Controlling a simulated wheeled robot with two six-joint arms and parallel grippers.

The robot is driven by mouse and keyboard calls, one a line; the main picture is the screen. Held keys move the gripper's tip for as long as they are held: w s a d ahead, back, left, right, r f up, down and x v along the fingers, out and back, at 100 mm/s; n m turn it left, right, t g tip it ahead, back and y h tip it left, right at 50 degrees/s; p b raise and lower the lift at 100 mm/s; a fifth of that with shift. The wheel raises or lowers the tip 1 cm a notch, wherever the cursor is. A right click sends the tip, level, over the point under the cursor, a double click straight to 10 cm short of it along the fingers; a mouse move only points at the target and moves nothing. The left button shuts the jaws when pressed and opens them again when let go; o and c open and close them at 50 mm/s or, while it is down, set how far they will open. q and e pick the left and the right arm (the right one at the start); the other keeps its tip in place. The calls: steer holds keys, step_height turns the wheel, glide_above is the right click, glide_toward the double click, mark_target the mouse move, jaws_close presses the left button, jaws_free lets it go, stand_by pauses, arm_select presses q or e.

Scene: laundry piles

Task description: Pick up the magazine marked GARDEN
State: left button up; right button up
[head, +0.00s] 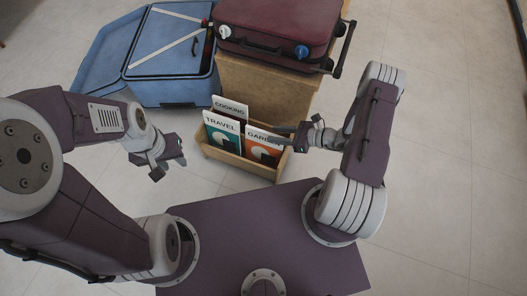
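The GARDEN magazine (261,151), white-topped with an orange cover, stands upright in the right part of a wooden box. My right gripper (272,135) reaches in from the right at its top right corner. Its two dark fingers show a gap and overlap the end of the word GARDEN; I cannot tell whether they touch the magazine. My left gripper (170,168) is open and empty, left of the box and apart from it.
The TRAVEL magazine (221,135) and the COOKING magazine (230,105) stand in the same wooden box (236,168). Behind are a brown cabinet (262,92) bearing a maroon suitcase (275,25), and an open blue suitcase (168,90). Floor at right is clear.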

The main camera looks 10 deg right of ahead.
mark_target(270, 134)
steer(key=shift+w+a+f+b, duration=0.15)
steer(key=shift+a+f+b, duration=0.05)
steer(key=shift+b, duration=0.15)
steer(key=b+x, duration=0.3)
steer(key=x, duration=0.1)
steer(key=shift+a, duration=0.1)
steer(key=shift+w+a, duration=0.15)
steer(key=shift+w, duration=0.05)
steer(key=shift+r, duration=0.1)
jaws_close()
stand_by(0.7)
